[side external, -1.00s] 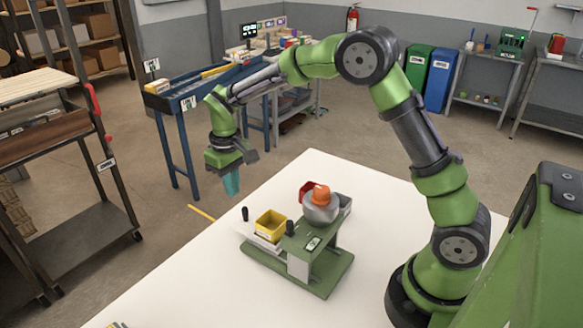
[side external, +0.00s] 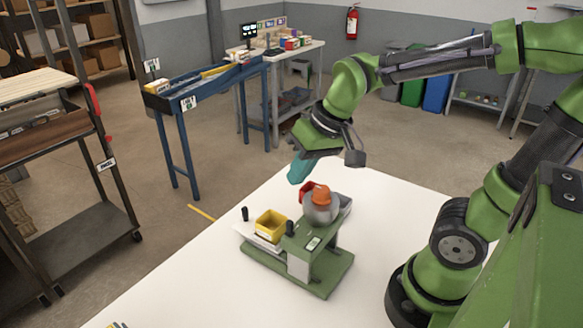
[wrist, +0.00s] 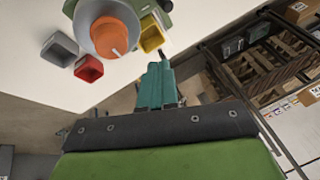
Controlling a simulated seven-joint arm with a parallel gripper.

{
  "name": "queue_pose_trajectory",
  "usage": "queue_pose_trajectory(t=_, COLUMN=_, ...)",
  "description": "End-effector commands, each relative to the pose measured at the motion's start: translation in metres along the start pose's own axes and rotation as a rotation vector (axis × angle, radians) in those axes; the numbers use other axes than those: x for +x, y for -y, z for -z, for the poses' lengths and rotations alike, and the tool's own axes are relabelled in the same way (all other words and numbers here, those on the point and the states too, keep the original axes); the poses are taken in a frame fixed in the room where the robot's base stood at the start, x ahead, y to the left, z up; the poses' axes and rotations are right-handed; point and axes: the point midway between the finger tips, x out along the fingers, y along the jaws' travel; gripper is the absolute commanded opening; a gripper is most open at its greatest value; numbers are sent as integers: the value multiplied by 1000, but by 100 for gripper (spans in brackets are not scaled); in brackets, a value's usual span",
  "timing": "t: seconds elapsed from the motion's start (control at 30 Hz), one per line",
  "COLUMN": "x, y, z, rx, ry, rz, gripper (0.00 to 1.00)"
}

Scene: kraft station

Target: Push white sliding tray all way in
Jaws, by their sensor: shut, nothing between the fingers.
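The white sliding tray (side external: 262,241) sticks out at the left of a green stand (side external: 300,262) on the white table. A yellow bin (side external: 271,224) sits on it, and a black knob (side external: 245,213) stands near its outer end. My gripper (side external: 296,174) is shut and empty, with teal fingers tilted down. It is in the air behind the stand, apart from the tray. In the wrist view my shut fingers (wrist: 158,66) point toward the yellow bin (wrist: 151,35); the tray is mostly hidden there.
An orange-topped grey round part (side external: 321,205) sits on the stand. A red bin (side external: 307,190) and a grey bin (side external: 345,203) are behind it.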

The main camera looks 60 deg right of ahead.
Motion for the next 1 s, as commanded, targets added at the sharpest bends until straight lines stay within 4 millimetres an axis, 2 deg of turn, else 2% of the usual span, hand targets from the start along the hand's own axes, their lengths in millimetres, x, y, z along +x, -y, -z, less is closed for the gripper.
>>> queue_pose_trajectory(t=0.03, x=-11, y=-3, z=-10, rx=11, ry=-43, rz=21, gripper=0)
queue_pose_trajectory(t=0.1, x=-21, y=-6, z=-22, rx=22, ry=-87, rz=45, gripper=0)
queue_pose_trajectory(t=0.3, x=-41, y=-9, z=-36, rx=26, ry=-180, rz=86, gripper=0)
queue_pose_trajectory(t=0.4, x=-46, y=-8, z=-35, rx=21, ry=-196, rz=92, gripper=15)
queue_pose_trajectory(t=0.5, x=-36, y=-7, z=-34, rx=21, ry=-155, rz=80, gripper=31)
queue_pose_trajectory(t=0.6, x=-26, y=-2, z=-19, rx=14, ry=-97, rz=56, gripper=42)
queue_pose_trajectory(t=0.77, x=-6, y=11, z=20, rx=-11, ry=28, rz=-8, gripper=42)
queue_pose_trajectory(t=1.0, x=41, y=28, z=80, rx=-52, ry=208, rz=-132, gripper=42)
